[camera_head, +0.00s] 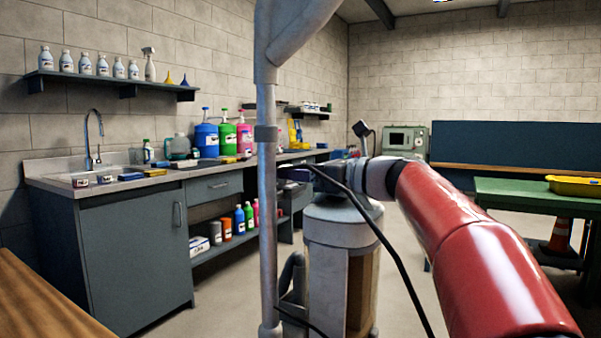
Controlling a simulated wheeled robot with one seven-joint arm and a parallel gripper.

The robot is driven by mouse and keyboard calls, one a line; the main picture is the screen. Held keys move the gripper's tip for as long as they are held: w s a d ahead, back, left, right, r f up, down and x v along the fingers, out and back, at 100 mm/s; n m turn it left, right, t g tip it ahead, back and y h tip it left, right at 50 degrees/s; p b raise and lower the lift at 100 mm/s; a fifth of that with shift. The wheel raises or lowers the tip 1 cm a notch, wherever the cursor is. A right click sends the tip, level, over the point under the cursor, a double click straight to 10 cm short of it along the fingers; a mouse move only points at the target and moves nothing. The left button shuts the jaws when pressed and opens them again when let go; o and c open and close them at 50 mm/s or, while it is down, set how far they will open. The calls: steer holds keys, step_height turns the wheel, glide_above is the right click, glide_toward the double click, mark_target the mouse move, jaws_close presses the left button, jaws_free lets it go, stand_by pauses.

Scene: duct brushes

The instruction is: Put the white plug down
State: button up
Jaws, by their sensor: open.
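My red arm reaches in from the lower right to a grey wrist. My gripper (307,175) is the small dark part at its end, beside the grey upright pipe (266,210). It is open, but its fingers are small and partly lost against the dark counter behind. I cannot make out a white plug anywhere in this view. No object shows between the fingers.
A grey cylindrical machine (342,228) stands below my wrist, with a black cable (385,240) hanging in front. A counter (115,182) with bottles runs along the left wall. A green table (535,190) with a yellow tray (573,186) stands right. A wooden surface (45,305) fills the lower left.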

steer(key=shift+r, duration=0.1)
steer(key=b+v, duration=0.1)
steer(key=v, duration=1.1)
steer(key=shift+r, duration=0.15)
